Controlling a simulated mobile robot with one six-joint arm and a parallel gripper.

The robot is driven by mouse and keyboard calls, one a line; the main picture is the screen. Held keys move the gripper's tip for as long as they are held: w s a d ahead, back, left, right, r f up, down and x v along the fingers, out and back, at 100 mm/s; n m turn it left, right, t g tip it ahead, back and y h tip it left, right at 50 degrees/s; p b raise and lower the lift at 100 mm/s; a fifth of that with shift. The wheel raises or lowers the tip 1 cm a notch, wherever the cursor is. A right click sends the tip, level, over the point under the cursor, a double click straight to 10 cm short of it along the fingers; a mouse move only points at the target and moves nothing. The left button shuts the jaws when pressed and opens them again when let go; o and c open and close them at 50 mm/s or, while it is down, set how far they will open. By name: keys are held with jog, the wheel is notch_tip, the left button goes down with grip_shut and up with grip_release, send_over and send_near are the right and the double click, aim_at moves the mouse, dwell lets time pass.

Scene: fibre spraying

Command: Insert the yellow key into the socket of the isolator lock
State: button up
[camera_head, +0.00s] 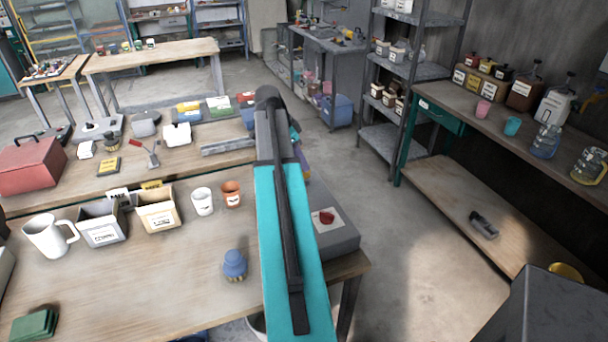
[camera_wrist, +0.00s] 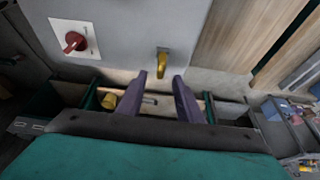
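A yellow key (camera_wrist: 162,62) shows on the face of a grey box (camera_wrist: 125,45) in the wrist view; I cannot tell whether it sits in a hole. To its left, a red rotary knob (camera_wrist: 75,42) is on a white plate, which looks like the isolator lock; no socket can be made out. In the head view the grey box (camera_head: 338,242) and knob (camera_head: 326,217) show at the table's right end, with the key hidden by my arm. My gripper (camera_wrist: 160,78) is open, its two purple fingers apart and empty, with the key just beyond them in the picture.
The wooden table (camera_head: 150,285) holds a white mug (camera_head: 48,236), two small bins, two cups and a blue knobbed item (camera_head: 235,265). A shelf bench (camera_head: 480,205) with bottles stands at the right. The floor between is clear.

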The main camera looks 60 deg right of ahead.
jog(key=shift+f, duration=0.2)
dwell(0.3)
jog(key=shift+p+x, duration=1)
jog(key=shift+x, duration=0.2)
jog(key=shift+p+x, duration=0.4)
jog(key=shift+x, duration=0.85)
jog(key=shift+w+a+f, duration=0.1)
jog(key=shift+w, duration=0.05)
grip_shut()
jog(key=shift+r+b, duration=1)
jog(key=shift+r, duration=0.6)
jog(key=s+a+r+b, duration=0.1)
jog(key=s+a+b, duration=0.1)
jog(key=a, duration=0.5)
jog(key=s+a+b, duration=0.3)
jog(key=a, duration=0.5)
jog(key=shift+s+r, duration=0.3)
jog(key=shift+r, duration=0.1)
